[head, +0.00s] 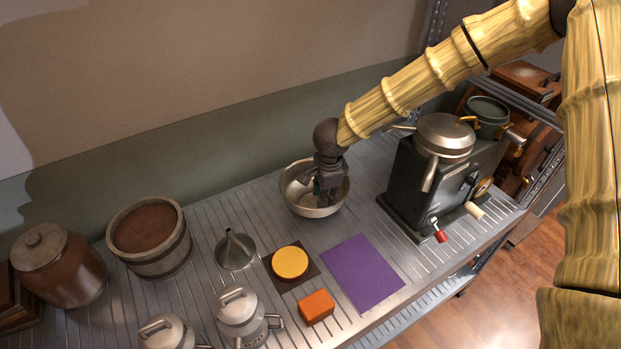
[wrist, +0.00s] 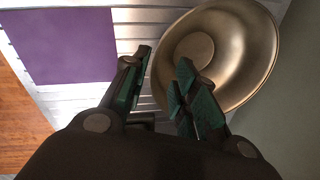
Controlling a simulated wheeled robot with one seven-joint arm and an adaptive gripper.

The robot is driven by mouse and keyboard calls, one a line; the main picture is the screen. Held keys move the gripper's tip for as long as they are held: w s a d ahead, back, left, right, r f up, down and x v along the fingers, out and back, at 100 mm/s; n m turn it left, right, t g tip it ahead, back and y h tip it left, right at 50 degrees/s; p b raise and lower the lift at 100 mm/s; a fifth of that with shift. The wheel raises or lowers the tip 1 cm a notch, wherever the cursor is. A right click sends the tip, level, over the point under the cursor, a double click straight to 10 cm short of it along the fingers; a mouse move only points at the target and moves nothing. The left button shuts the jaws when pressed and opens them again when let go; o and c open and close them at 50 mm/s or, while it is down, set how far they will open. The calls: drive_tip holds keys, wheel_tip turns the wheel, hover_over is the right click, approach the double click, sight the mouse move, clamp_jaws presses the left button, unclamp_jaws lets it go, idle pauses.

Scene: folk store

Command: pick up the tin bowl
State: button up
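The tin bowl (head: 297,201) stands upright on the slatted metal shelf near the wall. It is round, shiny and silvery. In the wrist view the bowl (wrist: 240,50) shows its open inside and fills the upper right. My gripper (head: 326,203) is over the right part of the bowl in the head view, pointing down. In the wrist view my gripper (wrist: 163,75) is open, with its green-padded fingers apart. The bowl's left rim shows between the fingers. I cannot tell whether either finger touches it. My gripper hides part of the bowl in the head view.
A dark machine with a lidded pan (head: 445,137) stands to the right. A purple mat (head: 362,272) lies in front, bare. A funnel (head: 236,252), a yellow disc (head: 290,262) on a dark square, an orange block (head: 316,307) and a wooden tub (head: 150,262) are to the left and front.

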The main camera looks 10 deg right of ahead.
sight(323, 211)
drive_tip(key=shift+w+r, duration=0.1)
drive_tip(key=shift+w, duration=0.45)
drive_tip(key=f, duration=0.3)
drive_tip(key=f+p, duration=0.1)
drive_tip(key=f, duration=0.1)
drive_tip(key=f+p, duration=0.1)
drive_tip(key=f, duration=0.2)
drive_tip(key=shift+w+f, duration=0.35)
drive_tip(key=shift+s+f, duration=0.15)
drive_tip(key=shift+s, duration=0.4)
drive_tip(key=shift+w+f, duration=0.4)
drive_tip(key=shift+c, duration=1.4)
drive_tip(key=shift+r, duration=0.1)
drive_tip(key=c, duration=0.3)
drive_tip(key=shift+s+r, duration=0.15)
clamp_jaws()
